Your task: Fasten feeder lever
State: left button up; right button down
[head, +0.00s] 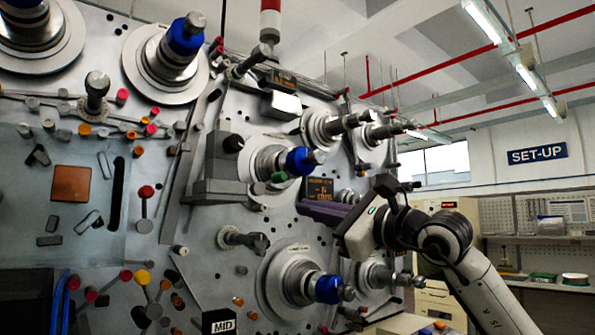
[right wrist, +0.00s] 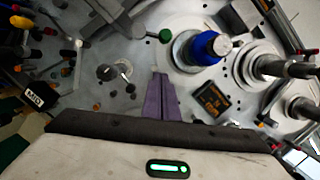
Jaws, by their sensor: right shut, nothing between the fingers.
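A lever with a green knob (head: 278,178) sticks out from the grey block (head: 215,165) on the machine's face, just below a blue-collared spindle. The green knob also shows in the right wrist view (right wrist: 165,36). No label marks it, so I cannot tell for sure that it is the feeder lever. My right gripper (head: 300,206) has its purple fingers shut and empty. They point left in the head view, below and to the right of the green knob, apart from it. In the right wrist view the fingertips (right wrist: 160,76) are below the knob. My left gripper is out of view.
Blue-collared spindles stick out around the fingers, one above (head: 302,161) and one below (head: 327,289). An orange display (head: 318,189) sits just above the fingers. A bare post (head: 245,240) juts out to the lower left. Shelves stand far right.

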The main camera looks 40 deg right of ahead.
aim_at(271, 181)
pick_arm(q)
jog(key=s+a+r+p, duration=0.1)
jog(key=p, duration=0.2)
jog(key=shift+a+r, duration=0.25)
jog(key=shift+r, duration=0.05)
pick_arm(e)
jog(key=r, duration=0.1)
jog(key=w+a+r, duration=0.1)
jog(key=a+r, duration=0.1)
jog(key=shift+w+a+r, duration=0.2)
jog(key=shift+w+a, duration=0.05)
